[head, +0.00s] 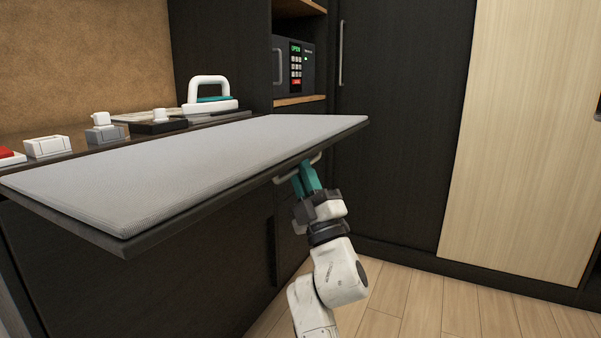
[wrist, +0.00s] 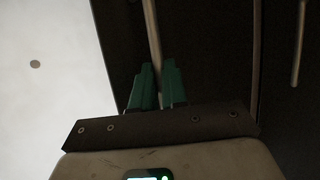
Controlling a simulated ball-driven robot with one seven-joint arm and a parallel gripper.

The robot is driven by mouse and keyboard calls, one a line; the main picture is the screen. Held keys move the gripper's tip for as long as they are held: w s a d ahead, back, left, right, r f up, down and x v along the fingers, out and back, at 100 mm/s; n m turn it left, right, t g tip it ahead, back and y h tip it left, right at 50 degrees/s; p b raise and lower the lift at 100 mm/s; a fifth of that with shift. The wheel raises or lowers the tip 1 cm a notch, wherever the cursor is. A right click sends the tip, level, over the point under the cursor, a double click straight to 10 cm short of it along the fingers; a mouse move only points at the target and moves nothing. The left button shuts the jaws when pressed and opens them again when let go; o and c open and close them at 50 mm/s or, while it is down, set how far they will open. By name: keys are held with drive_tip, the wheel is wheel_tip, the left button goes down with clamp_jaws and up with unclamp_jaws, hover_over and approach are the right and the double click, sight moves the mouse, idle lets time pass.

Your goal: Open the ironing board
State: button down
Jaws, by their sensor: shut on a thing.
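The ironing board (head: 200,165) has a grey padded top on a dark base. In the head view it lies level and sticks out from the dark vanity over the floor. A pale bar handle (head: 284,179) sits under its front edge. My gripper (head: 306,172) has teal fingers and is shut on this handle, below the board's edge. In the wrist view the fingers (wrist: 158,85) close around the thin handle bar (wrist: 152,40).
A white and teal iron (head: 209,98) and several small boxes stand on the counter behind the board. A safe (head: 294,66) with a lit keypad sits in a shelf. A dark wardrobe with a handle (head: 341,52) stands behind. Wooden floor (head: 430,300) is clear at right.

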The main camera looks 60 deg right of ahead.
drive_tip(key=shift+w+a+f, duration=0.15)
drive_tip(key=shift+w, duration=0.2)
drive_tip(key=shift+w+a+f, duration=0.1)
drive_tip(key=shift+w, duration=0.25)
drive_tip(key=c, duration=1.2)
unclamp_jaws()
drive_tip(key=shift+w+y, duration=0.1)
drive_tip(key=shift+y, duration=0.3)
drive_tip(key=shift+s+d, duration=0.1)
drive_tip(key=shift+s, duration=0.15)
